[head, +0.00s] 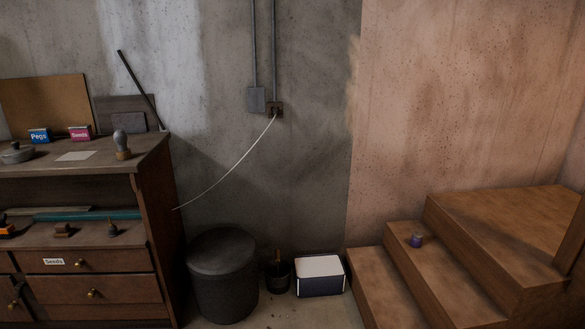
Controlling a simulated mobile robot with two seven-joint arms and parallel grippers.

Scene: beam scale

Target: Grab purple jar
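The purple jar (415,241) is small and stands on a middle step of the wooden stairs (440,272) at the right of the head view. Its top looks brownish, but it is too small to make out clearly. Nothing touches it from the side that I can see. Neither of my grippers shows in the head view.
A wooden cabinet (152,200) with small items stands at the left. A dark round bin (222,278), a small dark pot (278,276) and a white-topped box (319,276) stand on the floor between cabinet and stairs. A white cable (235,165) hangs from the wall socket.

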